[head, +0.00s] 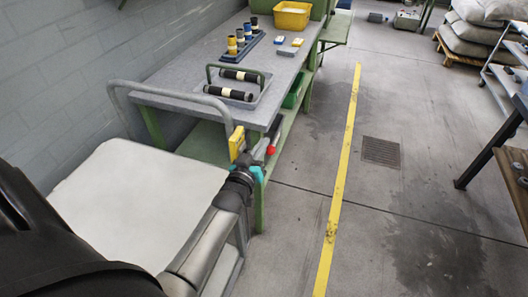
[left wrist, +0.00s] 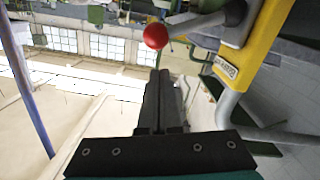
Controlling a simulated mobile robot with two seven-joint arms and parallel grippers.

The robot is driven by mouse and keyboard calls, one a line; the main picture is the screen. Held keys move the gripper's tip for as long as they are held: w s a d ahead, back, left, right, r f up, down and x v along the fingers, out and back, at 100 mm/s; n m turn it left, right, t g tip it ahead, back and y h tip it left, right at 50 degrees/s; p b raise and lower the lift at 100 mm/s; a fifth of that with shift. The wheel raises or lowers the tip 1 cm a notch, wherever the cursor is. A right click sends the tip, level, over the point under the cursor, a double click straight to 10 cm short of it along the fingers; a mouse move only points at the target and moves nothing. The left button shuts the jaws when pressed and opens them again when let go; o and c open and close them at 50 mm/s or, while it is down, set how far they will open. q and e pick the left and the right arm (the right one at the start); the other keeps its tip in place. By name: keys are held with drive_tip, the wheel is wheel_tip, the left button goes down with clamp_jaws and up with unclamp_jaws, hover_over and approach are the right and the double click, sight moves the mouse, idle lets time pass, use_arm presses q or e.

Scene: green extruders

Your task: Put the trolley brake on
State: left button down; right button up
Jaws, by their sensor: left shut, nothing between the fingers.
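The trolley has a pale flat deck (head: 135,200) and a grey tube handle (head: 170,95) at its far end. A yellow brake housing (head: 237,142) sits on the handle's right post; in the left wrist view the housing (left wrist: 245,45) carries a "BRAKE" label. A grey lever (left wrist: 195,22) sticks out from it and ends in a red knob (left wrist: 155,36). In the head view the knob (head: 271,150) is beside my left gripper (head: 276,125). The left fingers (left wrist: 160,74) are shut and empty, just below the knob in the wrist view; contact is unclear. My right gripper is out of view.
The wall is at left. The floor to the right, with a yellow line (head: 342,165) and a drain grate (head: 381,152), is free.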

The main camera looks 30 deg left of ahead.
sight(271, 150)
use_arm(q)
drive_tip(key=shift+w+d+f, duration=0.1)
drive_tip(key=shift+w+f, duration=0.05)
drive_tip(key=shift+f, duration=0.25)
drive_tip(key=shift+w+d+f, duration=0.1)
drive_tip(key=shift+f, duration=0.3)
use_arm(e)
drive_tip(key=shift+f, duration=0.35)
use_arm(q)
drive_tip(key=shift+d+f+m+b, duration=0.2)
drive_tip(key=shift+d+m+b, duration=0.05)
drive_tip(key=shift+m+b, duration=0.05)
